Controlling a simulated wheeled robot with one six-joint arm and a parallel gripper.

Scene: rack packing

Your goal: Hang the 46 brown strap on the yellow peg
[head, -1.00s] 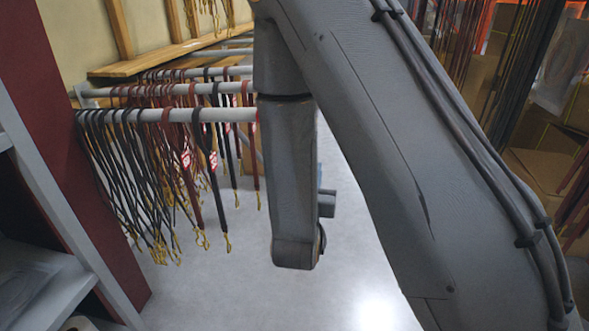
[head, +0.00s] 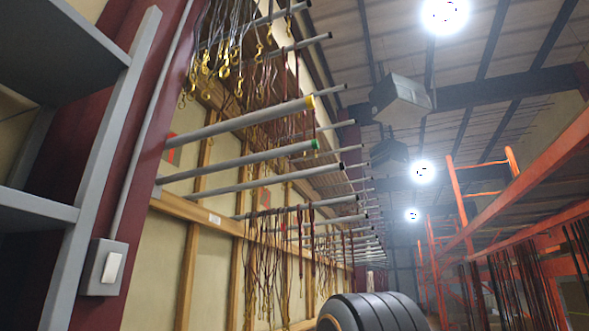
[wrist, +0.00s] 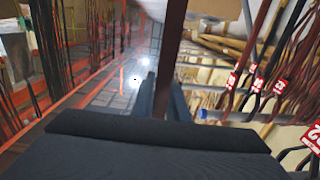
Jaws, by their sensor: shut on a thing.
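The yellow peg (head: 245,119) is a grey rod with a yellow tip in the head view, reaching out from the wall on the left. No strap is visible along its bare length. In the wrist view my gripper (wrist: 163,92) is shut on a dark brown strap (wrist: 171,35), which runs up out of the picture between the dark fingers. The strap's number and its ends cannot be seen. The gripper does not show in the head view, so its distance from the yellow peg cannot be told.
A green-tipped peg (head: 245,159) sits just below the yellow one, with more grey pegs beneath and behind. Hooked straps (head: 225,60) hang above. Orange racking (head: 500,205) stands at right. Red-tagged straps (wrist: 258,82) hang at right in the wrist view.

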